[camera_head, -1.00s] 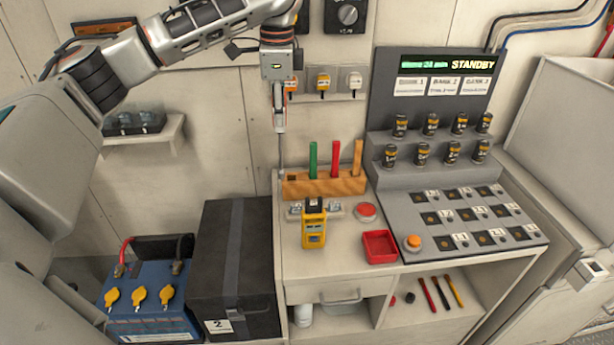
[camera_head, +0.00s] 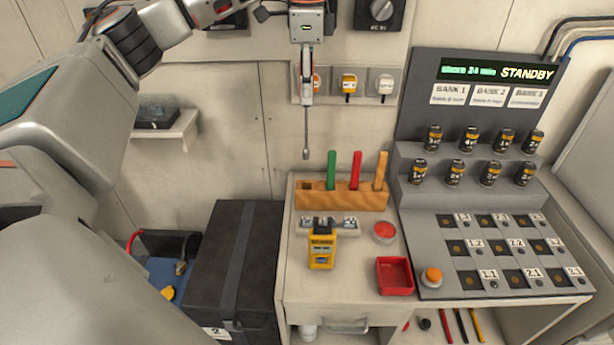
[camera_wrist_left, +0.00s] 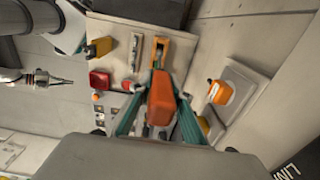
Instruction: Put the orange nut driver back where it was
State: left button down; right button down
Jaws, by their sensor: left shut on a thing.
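My left gripper (camera_head: 307,98) is shut on the orange nut driver and holds it upright in the air. In the head view only the nut driver's thin grey shaft (camera_head: 306,135) shows, pointing down; the fingers hide its handle. The orange handle (camera_wrist_left: 161,98) shows between the fingers in the left wrist view. The wooden tool block (camera_head: 342,198) stands on the counter below. Its left hole (camera_head: 307,186) is empty, and the shaft tip appears above it; depth is hard to judge. Green (camera_head: 332,168), red (camera_head: 356,169) and amber (camera_head: 381,169) handles stand in the block.
A yellow meter (camera_head: 321,250), red button (camera_head: 384,232) and red tray (camera_head: 394,276) sit in front of the block. The grey STANDBY console (camera_head: 462,232) is at right. Wall plugs (camera_head: 349,82) are behind the gripper. A black case (camera_head: 236,265) stands at left.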

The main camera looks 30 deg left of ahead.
aim_at(307, 150)
pick_arm(q)
notch_tip(307, 150, down, 12)
jog(key=shift+r, duration=0.1)
jog(key=shift+f, duration=2.8)
jog(key=c, duration=1.9)
grip_release()
jog(key=shift+f, duration=0.1)
